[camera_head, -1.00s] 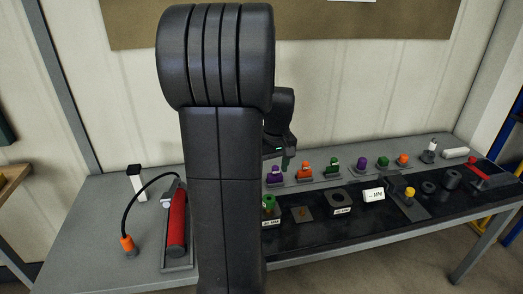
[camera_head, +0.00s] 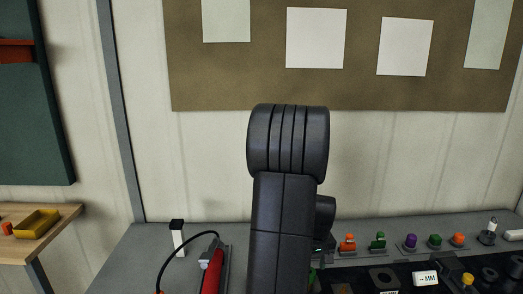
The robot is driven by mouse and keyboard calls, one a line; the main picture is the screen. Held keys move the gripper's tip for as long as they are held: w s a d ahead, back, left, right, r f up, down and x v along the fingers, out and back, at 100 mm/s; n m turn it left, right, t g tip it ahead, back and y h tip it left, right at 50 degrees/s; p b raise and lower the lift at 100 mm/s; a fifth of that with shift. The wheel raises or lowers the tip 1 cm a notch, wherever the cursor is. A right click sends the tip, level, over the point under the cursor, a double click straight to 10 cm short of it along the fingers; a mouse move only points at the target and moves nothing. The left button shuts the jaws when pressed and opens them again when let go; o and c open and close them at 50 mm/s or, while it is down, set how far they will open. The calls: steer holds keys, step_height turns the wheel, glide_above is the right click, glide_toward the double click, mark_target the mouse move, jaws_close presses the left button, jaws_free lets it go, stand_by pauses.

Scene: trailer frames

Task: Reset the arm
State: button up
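My arm (camera_head: 283,200) stands upright in the middle of the head view, with its thick ribbed joint at the top, in front of the pale wall. A dark part of my wrist (camera_head: 325,216) shows just right of the arm, above the workbench. My gripper is mostly hidden behind the arm, and I cannot see whether its fingers are open or hold anything.
The grey workbench (camera_head: 133,255) carries a red cylinder (camera_head: 212,272) with a black hose left of my arm. A white post with a black top (camera_head: 177,238) stands behind it. Orange (camera_head: 347,242), green (camera_head: 378,241) and purple (camera_head: 411,241) pieces line the back right. A yellow tray (camera_head: 37,223) lies on the left table.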

step_height(320, 180, down, 3)
steer(key=shift+w+r, duration=0.1)
steer(key=shift+w+p, duration=0.1)
steer(key=shift+p, duration=0.3)
steer(key=shift+r+p, duration=0.4)
steer(key=shift+r, duration=0.1)
steer(key=shift+f, duration=0.1)
